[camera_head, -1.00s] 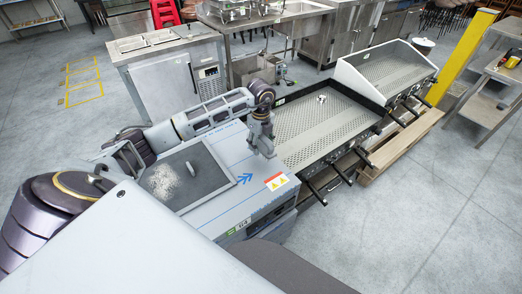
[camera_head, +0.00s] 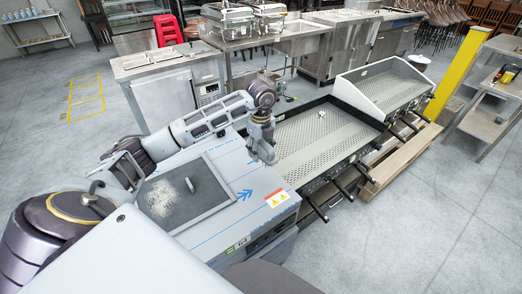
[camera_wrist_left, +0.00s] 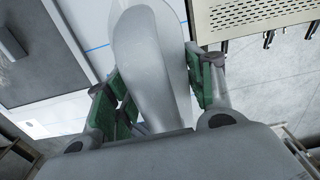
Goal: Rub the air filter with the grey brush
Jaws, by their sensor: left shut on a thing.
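The air filter (camera_head: 163,196) appears to be the dark square panel with a pale dusty patch, lying flat on a grey-white appliance top (camera_head: 225,215). A short grey handle (camera_head: 194,185) shows on that panel. My left gripper (camera_head: 264,158) is over the appliance's right end, apart from the panel and to its right. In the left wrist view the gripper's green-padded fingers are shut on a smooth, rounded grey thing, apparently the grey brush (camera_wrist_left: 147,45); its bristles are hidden. The panel (camera_wrist_left: 22,18) shows there at upper left. My right gripper is not in view.
A flat griddle (camera_head: 325,145) with black front handles stands right of the appliance, with a second one (camera_head: 385,80) behind it on a wooden pallet. A steel counter (camera_head: 165,62) stands behind my arm. The floor at right (camera_head: 440,220) is clear.

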